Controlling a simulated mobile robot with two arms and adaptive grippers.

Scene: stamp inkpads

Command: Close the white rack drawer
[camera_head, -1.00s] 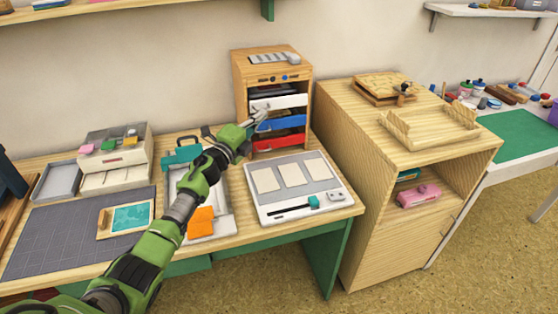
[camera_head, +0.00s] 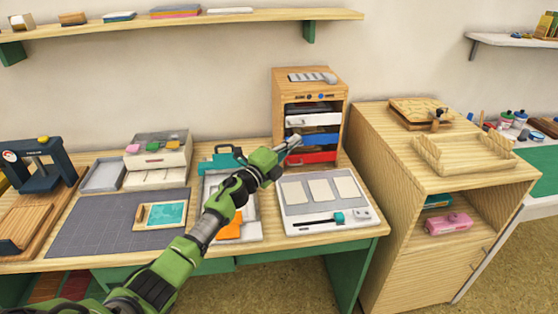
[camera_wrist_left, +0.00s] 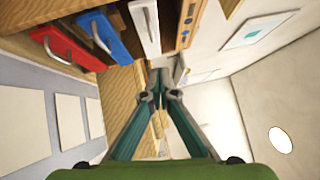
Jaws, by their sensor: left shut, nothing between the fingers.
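The wooden rack (camera_head: 278,95) stands at the back of the desk with stacked coloured drawers. Its white drawer (camera_head: 318,118) is above the blue drawer (camera_head: 325,139) and the red drawer (camera_head: 316,157). The white drawer's front shows fully in the head view; how far it stands out is hard to tell. My left gripper (camera_head: 296,140) is shut and empty, in front of the rack at about blue drawer height. In the left wrist view the shut fingers (camera_wrist_left: 158,92) are apart from the white drawer (camera_wrist_left: 145,28). My right gripper is out of view.
A paper board (camera_head: 315,222) lies on the desk before the rack. A teal-handled item (camera_head: 222,160) and tray stand left of it. A wooden cabinet (camera_head: 375,170) stands close on the right. A grey block (camera_head: 312,77) sits on the rack.

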